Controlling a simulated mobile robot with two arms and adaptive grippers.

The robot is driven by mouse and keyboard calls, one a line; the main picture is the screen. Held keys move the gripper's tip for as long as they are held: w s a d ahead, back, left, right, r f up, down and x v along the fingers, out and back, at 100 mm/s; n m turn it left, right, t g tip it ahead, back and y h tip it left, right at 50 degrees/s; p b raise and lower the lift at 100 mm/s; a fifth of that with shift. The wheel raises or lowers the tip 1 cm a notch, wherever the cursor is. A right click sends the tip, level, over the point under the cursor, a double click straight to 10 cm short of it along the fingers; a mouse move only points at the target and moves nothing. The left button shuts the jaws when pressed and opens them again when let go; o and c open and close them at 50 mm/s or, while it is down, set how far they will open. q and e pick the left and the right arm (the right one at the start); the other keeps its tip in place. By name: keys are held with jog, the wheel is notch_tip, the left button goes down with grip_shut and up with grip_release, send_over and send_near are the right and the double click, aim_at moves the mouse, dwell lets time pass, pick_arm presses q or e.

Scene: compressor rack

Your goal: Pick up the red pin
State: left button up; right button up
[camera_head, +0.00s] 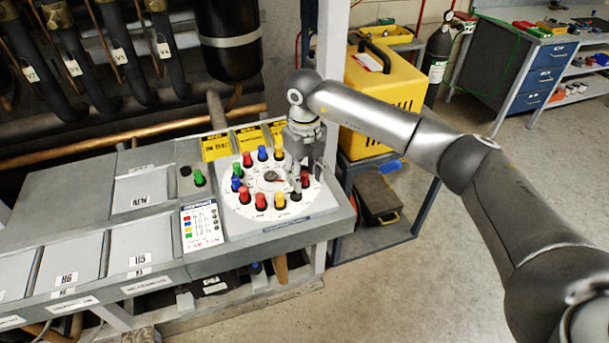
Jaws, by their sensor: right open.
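A round white dial plate (230,204) on the grey console carries a ring of several coloured pins. Red pins stand at its upper left (247,160), at its lower left (244,195), at its front (261,201) and at its right side (304,179). Blue, yellow and green pins stand among them. My right gripper (305,182) is open and points down over the right side of the dial. Its fingers are around or very close to the right-hand red pin and partly hide it; I cannot tell if they touch it. My left gripper is not in view.
A rack post (330,60) rises close behind my right gripper. A yellow case (384,88) is beyond it.

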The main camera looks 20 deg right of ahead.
jog(key=c, duration=0.9)
jog(key=shift+r, duration=0.1)
jog(key=shift+c, duration=0.2)
jog(key=shift+r+b, duration=0.55)
jog(key=shift+b, duration=0.1)
jog(key=s+a+r+b, duration=0.5)
jog(key=s+a+r, duration=0.3)
jog(key=s+r, duration=0.3)
jog(key=shift+s+a+r+b, duration=0.2)
jog(key=shift+r+b, duration=0.1)
jog(key=shift+r, duration=0.1)
